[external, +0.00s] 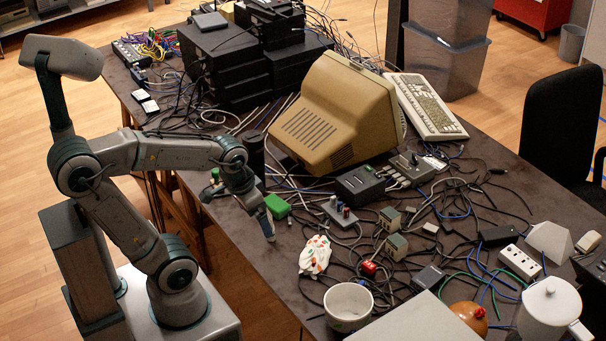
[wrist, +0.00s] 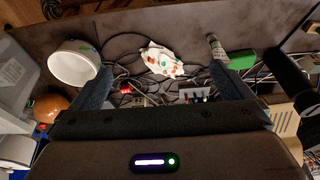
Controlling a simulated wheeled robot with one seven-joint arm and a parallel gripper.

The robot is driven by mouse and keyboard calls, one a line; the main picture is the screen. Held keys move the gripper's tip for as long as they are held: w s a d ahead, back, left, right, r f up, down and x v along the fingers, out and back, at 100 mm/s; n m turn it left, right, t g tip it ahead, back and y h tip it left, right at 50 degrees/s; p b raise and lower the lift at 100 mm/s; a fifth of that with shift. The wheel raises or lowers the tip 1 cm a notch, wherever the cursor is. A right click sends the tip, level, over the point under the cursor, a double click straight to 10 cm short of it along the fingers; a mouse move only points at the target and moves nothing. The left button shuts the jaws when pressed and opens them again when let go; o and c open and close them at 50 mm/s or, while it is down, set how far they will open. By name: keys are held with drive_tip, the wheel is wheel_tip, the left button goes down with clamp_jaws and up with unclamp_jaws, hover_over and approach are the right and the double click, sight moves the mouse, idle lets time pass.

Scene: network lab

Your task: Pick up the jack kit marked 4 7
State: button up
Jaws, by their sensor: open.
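Two small beige-and-grey boxes, one farther back (external: 389,218) and one nearer (external: 396,246), stand among the cables in the external view and could be jack kits. No marking 4 7 is readable on either, so I cannot tell which, if any, is the kit. My gripper (external: 267,224) hangs over the table's near-left side, left of both boxes and close to a green block (external: 278,206). In the wrist view my gripper (wrist: 164,88) has its fingers wide apart with nothing held between them. The two boxes are not clearly visible there.
A white crumpled patterned item (external: 315,256), red switch (external: 369,267), white bowl (external: 348,306) and knobbed box (external: 340,212) lie nearby. A beige monitor (external: 325,118) stands behind. Cables cover much of the table. The strip along the near edge is mostly clear.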

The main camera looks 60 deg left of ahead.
drive_tip(key=c, duration=0.7)
